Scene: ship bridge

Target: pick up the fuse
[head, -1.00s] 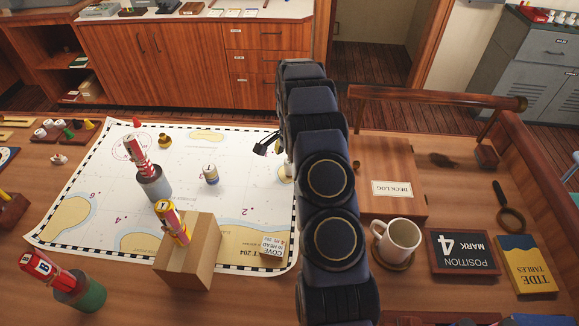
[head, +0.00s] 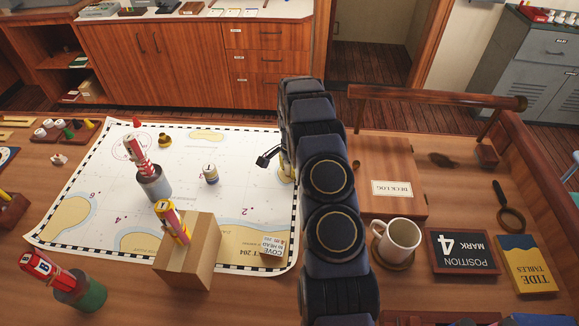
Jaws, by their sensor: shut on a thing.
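My gripper (head: 270,158) is over the right edge of the chart (head: 235,205) in the head view, mostly hidden behind my own arm. One dark finger shows to the left of the arm. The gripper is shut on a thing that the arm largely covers. A pale yellow sliver (head: 287,169) shows beside the arm, just below the finger; it looks like part of the fuse, but its full shape and whether it touches the chart cannot be told.
A cardboard box (head: 190,262) with a yellow-red tube is nearer. The deck log (head: 385,165) and a mug (head: 398,240) are right of the arm.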

